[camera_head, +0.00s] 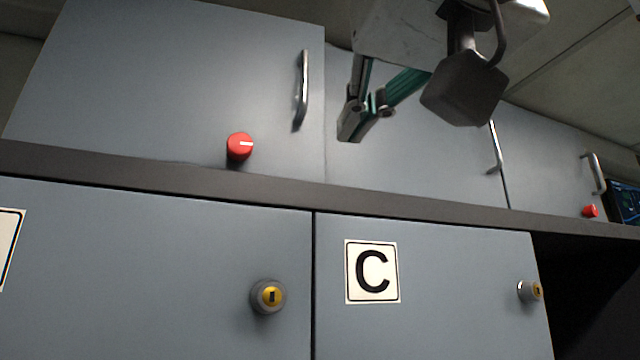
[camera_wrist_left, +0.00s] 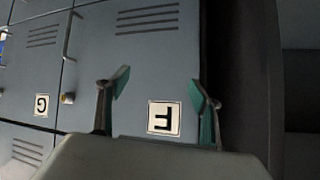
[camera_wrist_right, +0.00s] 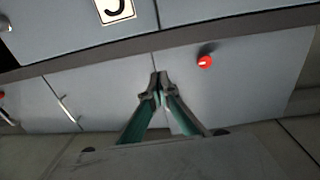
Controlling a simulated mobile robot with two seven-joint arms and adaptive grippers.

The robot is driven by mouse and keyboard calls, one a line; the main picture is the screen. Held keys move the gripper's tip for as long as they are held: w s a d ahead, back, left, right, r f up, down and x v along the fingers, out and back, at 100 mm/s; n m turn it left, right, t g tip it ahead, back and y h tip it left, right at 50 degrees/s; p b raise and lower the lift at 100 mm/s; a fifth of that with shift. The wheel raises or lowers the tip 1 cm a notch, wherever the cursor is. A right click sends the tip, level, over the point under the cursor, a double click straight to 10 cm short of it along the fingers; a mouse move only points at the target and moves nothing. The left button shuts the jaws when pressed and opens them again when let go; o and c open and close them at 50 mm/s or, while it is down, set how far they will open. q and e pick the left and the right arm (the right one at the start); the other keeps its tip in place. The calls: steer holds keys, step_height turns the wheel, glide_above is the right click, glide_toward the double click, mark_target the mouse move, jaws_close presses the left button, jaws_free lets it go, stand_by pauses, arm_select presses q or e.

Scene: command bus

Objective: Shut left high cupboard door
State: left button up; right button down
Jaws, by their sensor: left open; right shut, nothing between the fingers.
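The left high cupboard door (camera_head: 170,80) is a grey-blue panel with a metal bar handle (camera_head: 302,88) and a red knob (camera_head: 239,147). Its right edge looks slightly proud of the neighbouring panel; I cannot tell how wide any gap is. The door also shows upside down in the right wrist view (camera_wrist_right: 235,95). My right gripper (camera_head: 354,122) is shut and empty, just right of the door's handle edge in the head view. In the right wrist view its fingertips (camera_wrist_right: 159,84) overlap the seam. My left gripper (camera_wrist_left: 160,90) is open and empty, before a panel marked F.
A dark ledge (camera_head: 180,171) runs below the high doors. Lower doors include one marked C (camera_head: 450,290). A middle high door (camera_head: 425,165) has its own handle (camera_head: 495,147). A further high door (camera_head: 550,155) is at the right. The ceiling is close above.

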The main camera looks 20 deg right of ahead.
steer(key=p, duration=0.3)
glide_toward(318, 180)
steer(key=w, duration=0.5)
steer(key=shift+a, duration=0.25)
steer(key=shift+w+d, duration=0.1)
steer(key=shift+w, duration=0.85)
steer(key=shift+f, duration=0.1)
steer(key=w+y, duration=0.1)
steer(key=w, duration=0.1)
steer(key=w+n+y+p, duration=0.1)
steer(key=w, duration=0.1)
steer(key=shift+w+d, duration=0.2)
steer(key=shift+w, duration=0.05)
steer(key=shift+w+d, duration=0.1)
steer(key=shift+w+d, duration=0.1)
